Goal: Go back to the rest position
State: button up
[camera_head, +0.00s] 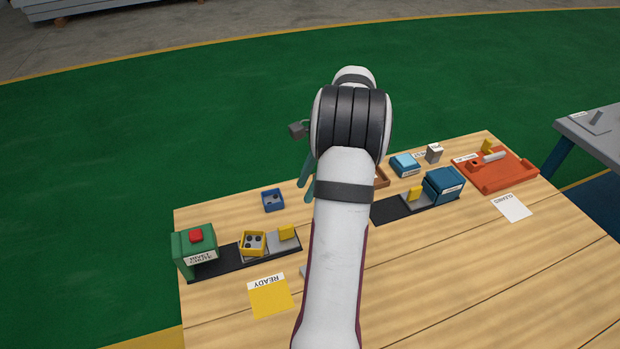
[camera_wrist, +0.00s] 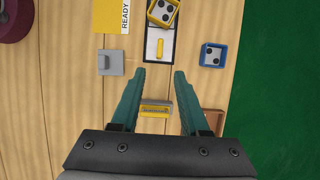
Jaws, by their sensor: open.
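My gripper (camera_wrist: 156,72) is open, its two teal fingers spread apart above the wooden table (camera_wrist: 70,110) in the wrist view. A small yellow and grey piece (camera_wrist: 155,109) shows between the fingers, further back than the tips, and nothing touches it that I can see. In the head view my arm hides most of the gripper; a teal finger (camera_head: 306,180) shows left of the arm, above the table's far edge. I see no object held.
A green box with a red button (camera_head: 195,251), a yellow holed box (camera_head: 253,244), a blue holed box (camera_head: 272,200) and a yellow READY card (camera_head: 269,297) lie left. A dark blue box (camera_head: 443,185), a light blue box (camera_head: 405,164) and an orange tray (camera_head: 488,178) stand right.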

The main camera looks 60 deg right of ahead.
jog(key=shift+v, duration=0.95)
